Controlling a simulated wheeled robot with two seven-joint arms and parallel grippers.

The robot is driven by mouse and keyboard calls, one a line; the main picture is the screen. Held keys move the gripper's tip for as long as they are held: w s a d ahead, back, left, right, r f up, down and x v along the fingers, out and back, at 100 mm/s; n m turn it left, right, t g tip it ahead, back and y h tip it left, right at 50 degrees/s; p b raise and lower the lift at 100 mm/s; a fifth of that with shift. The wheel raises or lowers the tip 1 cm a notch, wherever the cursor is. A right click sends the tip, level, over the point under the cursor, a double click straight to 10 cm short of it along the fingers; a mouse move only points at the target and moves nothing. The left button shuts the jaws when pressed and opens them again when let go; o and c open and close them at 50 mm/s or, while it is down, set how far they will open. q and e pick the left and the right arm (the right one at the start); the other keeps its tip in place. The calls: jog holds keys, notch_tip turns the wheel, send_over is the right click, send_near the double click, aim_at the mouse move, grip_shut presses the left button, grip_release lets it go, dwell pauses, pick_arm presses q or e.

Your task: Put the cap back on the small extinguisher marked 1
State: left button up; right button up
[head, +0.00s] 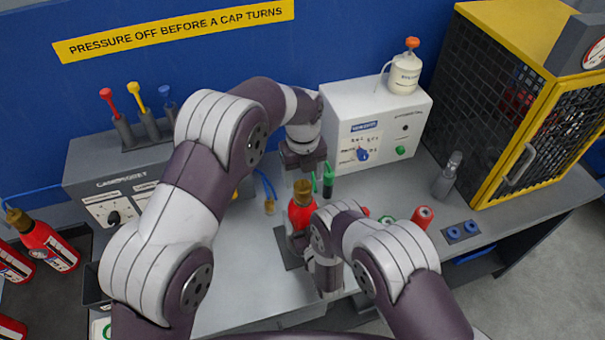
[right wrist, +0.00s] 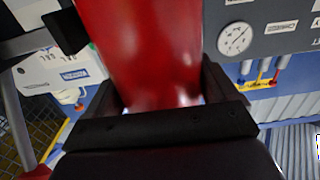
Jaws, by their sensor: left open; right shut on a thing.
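A small red extinguisher (head: 299,215) stands upright on a dark plate (head: 289,252) at the middle of the bench. A brass-coloured top (head: 302,190) shows at its upper end; I cannot tell whether this is the cap resting there or the neck. No number is readable on it. My left gripper (head: 304,170) is open, pointing down just above the brass top. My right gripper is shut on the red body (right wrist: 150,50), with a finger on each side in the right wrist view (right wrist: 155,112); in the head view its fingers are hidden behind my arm.
A white box (head: 372,125) with a white bottle (head: 405,73) stands behind. A yellow-framed mesh cage (head: 520,110) is at right. A grey bottle (head: 449,175) and red cylinder (head: 423,216) stand right of my right arm. More red extinguishers (head: 48,245) are at far left.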

pick_arm(q)
jog(key=shift+w+r+n, duration=0.15)
jog(key=shift+r+n, duration=0.15)
jog(key=shift+n, duration=0.3)
jog(key=n, duration=0.2)
jog(key=shift+d+r+n, duration=0.1)
jog(key=shift+r+n, duration=0.1)
jog(key=shift+n, duration=0.1)
jog(key=n, duration=0.4)
jog(key=shift+r, duration=0.15)
jog(key=n, duration=0.4)
jog(key=shift+r, duration=0.15)
jog(key=n, duration=0.3)
jog(key=shift+r+n, duration=0.15)
jog(key=shift+n, duration=0.25)
jog(key=n, duration=0.4)
jog(key=shift+r, duration=0.1)
jog(key=n, duration=0.4)
jog(key=shift+r, duration=0.1)
jog(key=n, duration=0.7)
jog(key=shift+s, duration=0.25)
jog(key=n, duration=0.5)
